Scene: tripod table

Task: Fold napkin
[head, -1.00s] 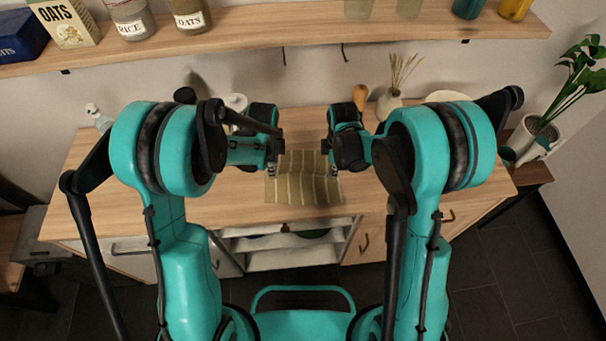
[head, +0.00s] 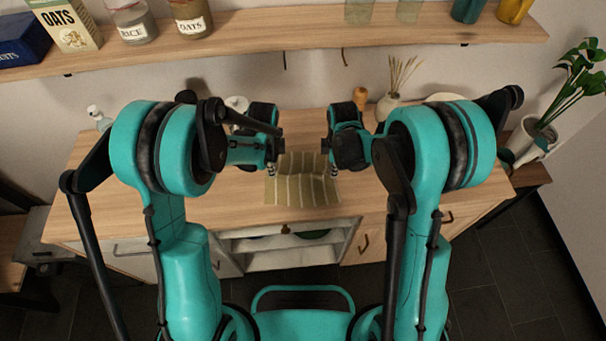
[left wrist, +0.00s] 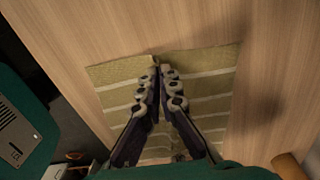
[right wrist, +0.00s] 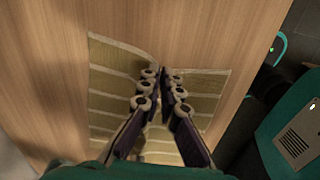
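The olive-green napkin with pale stripes (head: 302,190) lies on the wooden table, its upper part rumpled along a crosswise crease. My left gripper (head: 271,168) is at the napkin's left edge. In the left wrist view its fingertips (left wrist: 157,70) are close together, with the napkin edge (left wrist: 205,62) puckered between them. My right gripper (head: 333,170) is at the right edge. In the right wrist view its fingertips (right wrist: 158,75) are close together, and the napkin (right wrist: 112,75) bunches up at them. Both grippers look shut on the cloth.
The wooden tabletop (head: 200,205) is clear around the napkin. A vase with dried stems (head: 390,104) and a small wooden item (head: 360,98) stand at the back. A shelf (head: 290,38) with jars runs above. A potted plant (head: 540,130) is at the right.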

